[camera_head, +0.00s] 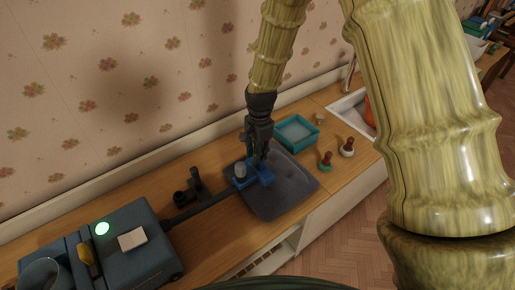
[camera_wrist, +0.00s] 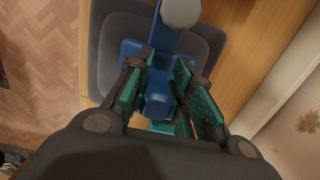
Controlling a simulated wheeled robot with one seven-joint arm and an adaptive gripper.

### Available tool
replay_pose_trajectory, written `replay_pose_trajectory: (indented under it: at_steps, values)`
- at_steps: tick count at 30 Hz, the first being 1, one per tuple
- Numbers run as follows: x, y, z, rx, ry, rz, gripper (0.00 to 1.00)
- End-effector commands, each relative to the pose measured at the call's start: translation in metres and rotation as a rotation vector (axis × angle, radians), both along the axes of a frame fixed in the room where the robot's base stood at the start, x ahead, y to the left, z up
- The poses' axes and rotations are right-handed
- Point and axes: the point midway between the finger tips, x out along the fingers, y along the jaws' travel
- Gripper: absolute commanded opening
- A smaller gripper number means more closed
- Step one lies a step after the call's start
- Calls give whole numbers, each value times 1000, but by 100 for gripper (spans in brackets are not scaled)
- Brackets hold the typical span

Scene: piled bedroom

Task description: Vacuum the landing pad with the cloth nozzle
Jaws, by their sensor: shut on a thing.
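The landing pad (camera_head: 285,196) is a dark grey, rounded square mat on the wooden counter; it also shows in the wrist view (camera_wrist: 104,40). The blue cloth nozzle (camera_head: 265,176) is over the pad's left part, with a grey round knob on it. A dark hose or tube runs from it left to a blue-grey vacuum unit (camera_head: 140,252) with a lit green button. My gripper (camera_head: 258,156) is shut on the blue nozzle (camera_wrist: 157,103), its green-padded fingers on either side. Whether the nozzle's underside touches the pad is hidden.
A teal tray (camera_head: 296,146) stands behind the pad. Two wooden-handled stamps (camera_head: 326,161) are to its right, near a white sink-like basin (camera_head: 347,108). A black stand (camera_head: 192,190) is behind the hose. The patterned wall bounds the back; the counter's front edge is close to the pad.

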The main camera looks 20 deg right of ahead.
Motion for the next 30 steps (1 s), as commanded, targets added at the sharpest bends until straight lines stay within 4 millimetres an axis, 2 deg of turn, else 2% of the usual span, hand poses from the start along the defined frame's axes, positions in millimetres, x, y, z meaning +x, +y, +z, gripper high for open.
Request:
replay_pose_trajectory:
  at_steps: [5,7,24,30]
  values:
    - [1,1,-20,-1,-1,1,0]
    - [4,-8,-15,0,-2,-1,0]
    - [28,-75,-16,0,-1,-1,0]
    - [33,-89,-16,0,-1,0,0]
